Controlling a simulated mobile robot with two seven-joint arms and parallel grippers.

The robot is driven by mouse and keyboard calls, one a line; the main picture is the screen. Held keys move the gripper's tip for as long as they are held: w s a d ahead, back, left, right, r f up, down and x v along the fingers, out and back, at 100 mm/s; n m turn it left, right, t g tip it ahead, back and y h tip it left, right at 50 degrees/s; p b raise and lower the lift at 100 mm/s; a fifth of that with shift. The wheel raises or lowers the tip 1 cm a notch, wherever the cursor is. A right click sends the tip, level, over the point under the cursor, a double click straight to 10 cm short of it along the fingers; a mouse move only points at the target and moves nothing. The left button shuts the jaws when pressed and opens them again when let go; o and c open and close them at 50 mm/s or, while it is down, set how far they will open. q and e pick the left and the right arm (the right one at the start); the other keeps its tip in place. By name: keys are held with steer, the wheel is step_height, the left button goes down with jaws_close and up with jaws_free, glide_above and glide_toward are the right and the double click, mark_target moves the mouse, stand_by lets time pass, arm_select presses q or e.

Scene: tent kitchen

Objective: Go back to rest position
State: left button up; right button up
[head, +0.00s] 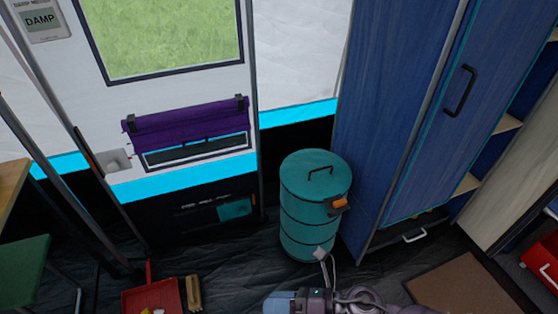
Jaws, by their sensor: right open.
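My right gripper (279,302) shows at the bottom edge of the head view, in front of a teal cylindrical container. Its arm runs off to the lower right. The gripper is open, and I see nothing held in it, though the frame's lower edge cuts it off. My left gripper is not in view.
The teal container (300,218) with a handled lid stands beside a blue cabinet (395,130). A red dustpan (152,298) and a brush (193,293) lie lower left. A green stool (25,264) stands at far left. A brown mat (465,285) lies right.

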steer(key=s+d+f+m+t+h, duration=0.15)
steer(key=d+m+t+h, duration=0.3)
steer(key=d+m, duration=0.55)
steer(key=s+d+m+t+h, duration=0.3)
steer(key=d+m+t, duration=0.4)
steer(key=m, duration=0.5)
steer(key=s+d+m+g+h, duration=0.5)
steer(key=s+d+m+h, duration=0.2)
steer(key=s+d+m, duration=0.75)
steer(key=shift+w+a+f+m+t+h, duration=0.7)
steer(key=shift+w+a+m, duration=0.45)
steer(key=shift+a, duration=1.1)
arm_select(q)
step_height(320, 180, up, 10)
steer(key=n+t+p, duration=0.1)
steer(key=p, duration=1.2)
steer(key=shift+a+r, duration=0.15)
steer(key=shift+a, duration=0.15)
arm_select(e)
step_height(320, 180, up, 10)
steer(key=m+t, duration=0.1)
steer(key=shift+w+d, duration=0.15)
steer(key=shift+d, duration=0.05)
steer(key=shift+h, duration=0.25)
